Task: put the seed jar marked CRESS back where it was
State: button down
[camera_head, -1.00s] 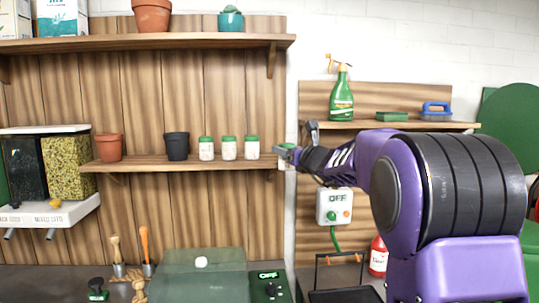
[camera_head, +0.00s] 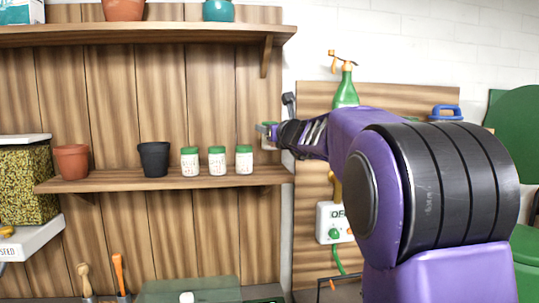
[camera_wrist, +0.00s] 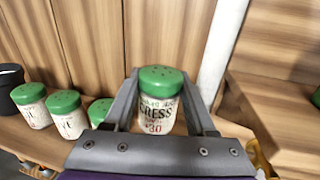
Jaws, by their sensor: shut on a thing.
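The CRESS jar (camera_wrist: 155,108), white with a green lid and a label reading CRESS, is upright between my gripper's fingers (camera_wrist: 158,100) in the wrist view. My gripper is shut on it. In the head view my gripper (camera_head: 268,131) holds the jar (camera_head: 268,142) above the right end of the middle shelf (camera_head: 120,183). Three similar green-lidded jars stand in a row on that shelf, left of my gripper; the nearest is the right jar (camera_head: 244,161). Their labels are not readable.
A black pot (camera_head: 154,159) and a terracotta pot (camera_head: 72,161) stand left of the jars. The upper shelf (camera_head: 150,33) and its bracket (camera_head: 266,56) are above. A green spray bottle (camera_head: 346,90) stands to the right. The shelf's right end looks bare.

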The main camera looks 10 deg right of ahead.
notch_tip(320, 180, down, 6)
jog(key=shift+w+f+b, duration=0.1)
jog(key=shift+f+b, duration=0.1)
jog(key=shift+b, duration=0.55)
jog(key=shift+c, duration=1.1)
grip_release()
